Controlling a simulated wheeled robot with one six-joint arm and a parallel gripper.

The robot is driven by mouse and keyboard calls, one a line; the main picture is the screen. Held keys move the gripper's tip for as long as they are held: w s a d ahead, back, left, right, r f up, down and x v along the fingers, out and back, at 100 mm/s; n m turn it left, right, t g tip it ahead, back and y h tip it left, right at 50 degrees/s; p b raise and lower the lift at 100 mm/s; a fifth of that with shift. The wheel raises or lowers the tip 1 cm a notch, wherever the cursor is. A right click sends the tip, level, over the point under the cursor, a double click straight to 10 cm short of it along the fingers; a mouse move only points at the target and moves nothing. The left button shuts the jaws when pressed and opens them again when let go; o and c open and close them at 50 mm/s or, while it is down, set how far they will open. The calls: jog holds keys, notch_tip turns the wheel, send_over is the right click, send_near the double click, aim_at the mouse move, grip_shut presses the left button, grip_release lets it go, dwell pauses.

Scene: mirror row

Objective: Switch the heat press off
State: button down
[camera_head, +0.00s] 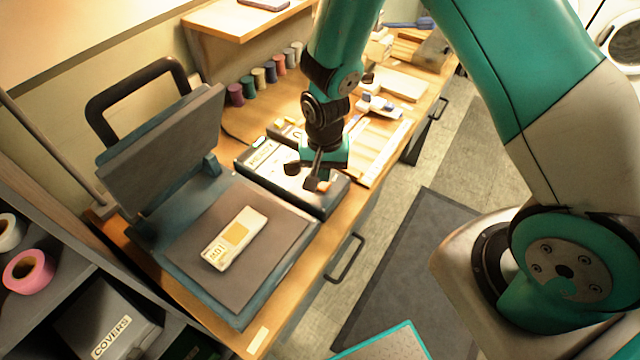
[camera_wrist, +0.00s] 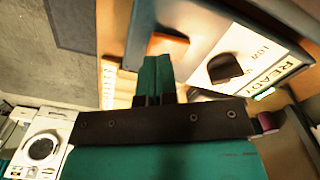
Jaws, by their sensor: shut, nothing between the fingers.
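The heat press stands open at the left of the bench, its upper plate (camera_head: 165,150) tilted up with a black handle (camera_head: 140,80). A white labelled item (camera_head: 235,238) lies on its lower plate (camera_head: 190,245). My gripper (camera_head: 317,184) is over this box, pointing down, shut and empty. In the wrist view the shut fingers (camera_wrist: 154,75) are near a panel with a dark knob (camera_wrist: 225,68), a "READY" label (camera_wrist: 272,78) and a small green light (camera_wrist: 264,94). An orange patch (camera_wrist: 167,44) shows beyond the fingertips; I cannot tell whether they touch it.
Several thread spools (camera_head: 258,77) line the wall behind the box. A shelf with pink tape (camera_head: 28,271) and a "COVERS" box (camera_head: 108,318) is at the left. Bench handles (camera_head: 345,258) stick out in front. A dark floor mat (camera_head: 410,265) lies in the aisle.

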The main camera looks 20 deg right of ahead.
jog(key=shift+f+b, duration=0.9)
jog(key=shift+f, duration=0.4)
dwell(0.4)
jog(key=shift+r, duration=0.1)
notch_tip(320, 180, up, 7)
jog(key=p, duration=0.5)
jog(key=shift+p, duration=0.35)
jog(key=s+a+r+n+y+b, duration=0.15)
jog(key=s+r+n, duration=0.3)
jog(key=r, duration=0.55)
jog(key=s+a+r+n+y, duration=0.25)
jog(key=s+r, duration=0.35)
jog(key=r, duration=0.5)
jog(key=s+r+n, duration=0.5)
jog(key=s, duration=0.3)
jog(key=shift+s+a, duration=0.25)
jog(key=shift+s, duration=0.05)
